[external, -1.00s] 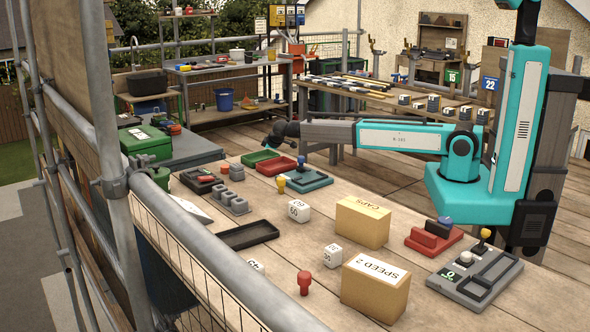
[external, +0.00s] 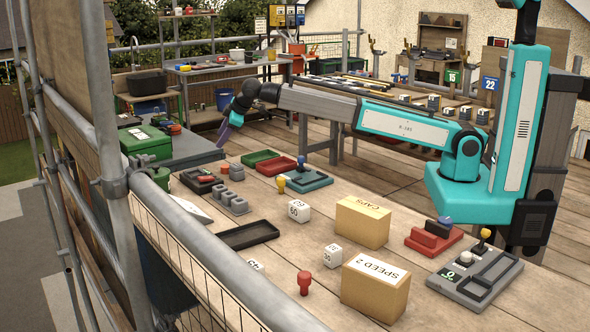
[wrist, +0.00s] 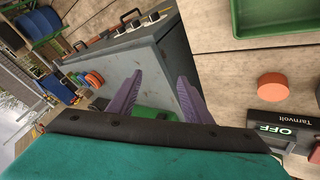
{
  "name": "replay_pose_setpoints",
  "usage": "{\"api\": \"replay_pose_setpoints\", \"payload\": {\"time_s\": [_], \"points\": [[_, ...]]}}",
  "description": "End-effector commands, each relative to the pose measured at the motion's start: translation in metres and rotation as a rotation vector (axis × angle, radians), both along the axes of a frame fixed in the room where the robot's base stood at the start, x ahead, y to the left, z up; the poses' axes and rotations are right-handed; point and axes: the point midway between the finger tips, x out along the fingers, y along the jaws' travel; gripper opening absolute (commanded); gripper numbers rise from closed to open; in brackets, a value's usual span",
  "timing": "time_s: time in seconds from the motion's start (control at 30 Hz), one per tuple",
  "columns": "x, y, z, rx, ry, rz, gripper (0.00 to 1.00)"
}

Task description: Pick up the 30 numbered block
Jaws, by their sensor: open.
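Three white numbered blocks lie on the plank table in the external view. One (external: 299,211) sits near the middle, in front of the teal tray, and its number looks like 50 or 60. Another (external: 333,255) stands between the two cardboard boxes and the red peg; its number may be 30 but is too small to be sure. The third (external: 256,266) is partly hidden by the scaffold rail. My gripper (external: 221,138) is at the far left end of the table, well away from the blocks. In the wrist view its purple fingers (wrist: 158,80) are apart and empty.
Cardboard boxes marked CAPS (external: 362,222) and SPEED 2 (external: 375,287) stand right of the blocks. A black tray (external: 248,235) and red peg (external: 304,283) are near them. A grey cabinet (wrist: 150,55) lies beyond my fingers.

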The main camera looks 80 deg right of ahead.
Motion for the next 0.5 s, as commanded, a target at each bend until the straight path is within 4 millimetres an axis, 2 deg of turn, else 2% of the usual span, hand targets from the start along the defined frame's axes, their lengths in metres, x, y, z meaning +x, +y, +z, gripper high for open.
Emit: {"api": "replay_pose_setpoints", "payload": {"time_s": [0.03,0.1,0.27,0.5], "points": [[-0.002,0.027,0.005,0.014,0.012,0.018,0.45],[-0.007,0.060,0.007,0.034,0.030,0.036,0.45],[-0.022,0.135,0.011,0.078,0.076,0.078,0.45],[-0.056,0.243,0.018,0.133,0.152,0.141,0.45]]}}
